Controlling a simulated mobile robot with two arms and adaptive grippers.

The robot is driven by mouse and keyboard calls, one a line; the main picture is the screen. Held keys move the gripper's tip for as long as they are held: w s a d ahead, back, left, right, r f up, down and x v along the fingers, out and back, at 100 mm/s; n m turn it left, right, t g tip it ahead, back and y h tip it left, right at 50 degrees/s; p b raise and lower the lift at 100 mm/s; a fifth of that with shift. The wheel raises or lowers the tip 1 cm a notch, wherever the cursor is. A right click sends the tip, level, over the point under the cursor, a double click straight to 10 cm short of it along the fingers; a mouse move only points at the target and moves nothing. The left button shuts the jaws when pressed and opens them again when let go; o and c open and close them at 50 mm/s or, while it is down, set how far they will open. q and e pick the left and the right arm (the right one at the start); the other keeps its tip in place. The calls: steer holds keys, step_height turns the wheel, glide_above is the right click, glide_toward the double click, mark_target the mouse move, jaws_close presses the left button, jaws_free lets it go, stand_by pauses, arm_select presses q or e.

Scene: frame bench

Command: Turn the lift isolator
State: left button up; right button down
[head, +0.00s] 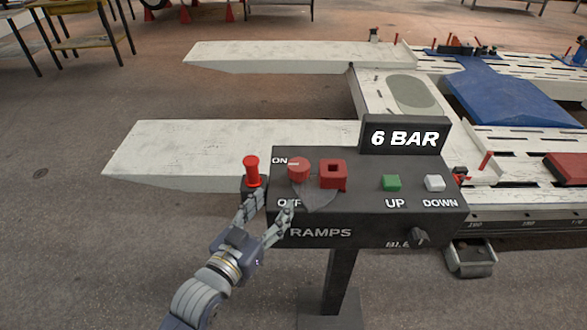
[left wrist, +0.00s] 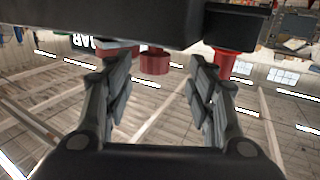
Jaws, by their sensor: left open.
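The lift isolator is a round red knob (head: 299,168) with a pale mark, between the ON and OFF labels on the dark control box (head: 365,222). In the left wrist view the red knob (left wrist: 154,62) appears beyond and between the two fingers. My left gripper (head: 277,203) is open and empty at the box's left front corner, in front of and below the knob. Its fingers look apart from the knob. In the left wrist view the open fingers (left wrist: 160,85) stand on either side of the picture's middle. My right gripper is not in view.
A red plunger (head: 252,170) stands just left of the knob, close to the left finger. A red square guard (head: 333,174) is just right. Green UP (head: 391,183) and white DOWN (head: 435,183) buttons and a 6 BAR display (head: 405,136) are further right. White ramps (head: 190,150) lie behind.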

mark_target(294, 174)
arm_select(q)
steer(key=shift+h, duration=0.3)
steer(key=w+d, duration=0.1)
steer(key=w, duration=0.2)
steer(key=w+d+r+p, duration=0.1)
steer(key=w+d, duration=0.1)
steer(key=w, duration=0.1)
steer(key=w+d+r, duration=0.1)
steer(key=w+d, duration=0.1)
steer(key=w, duration=0.1)
steer(key=shift+w+d+r+p, duration=0.2)
steer(key=shift+r+p, duration=0.05)
steer(key=shift+p, duration=0.15)
